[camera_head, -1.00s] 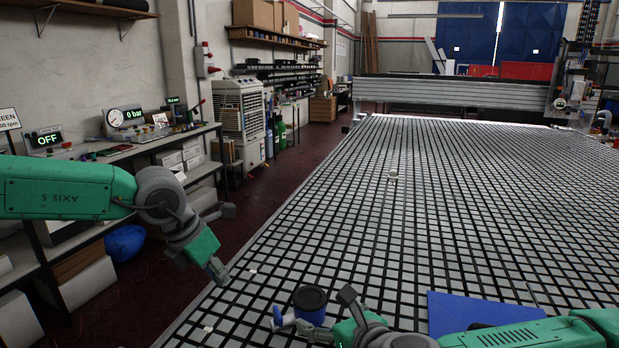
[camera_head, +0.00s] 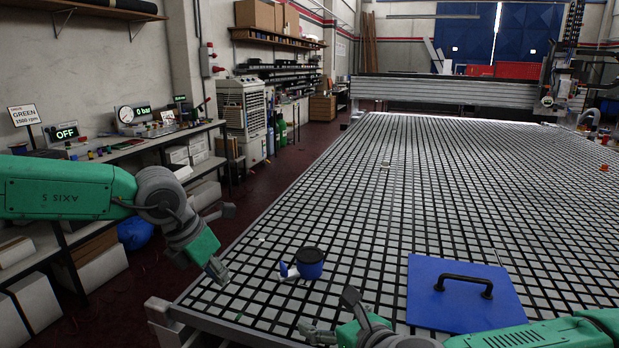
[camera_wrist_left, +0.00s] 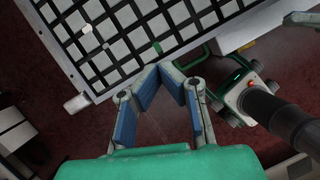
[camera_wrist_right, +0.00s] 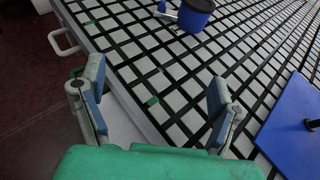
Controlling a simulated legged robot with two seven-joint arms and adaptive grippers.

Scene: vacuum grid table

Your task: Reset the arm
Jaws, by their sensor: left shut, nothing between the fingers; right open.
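My left gripper (camera_head: 222,241) hangs off the left edge of the grid table (camera_head: 400,165). In the left wrist view its fingers (camera_wrist_left: 163,72) lean together at the tips with nothing between them. My right gripper (camera_head: 330,314) is at the table's near edge, in front of a blue cup with a dark top (camera_head: 310,263). In the right wrist view its fingers (camera_wrist_right: 155,78) are spread wide and empty, with the table edge below them and the cup (camera_wrist_right: 195,14) beyond, apart from them.
A small white and blue item (camera_head: 288,271) lies beside the cup. A blue panel with a black handle (camera_head: 463,297) lies on the table near my right arm. A bench with gauges (camera_head: 130,150) stands along the left wall.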

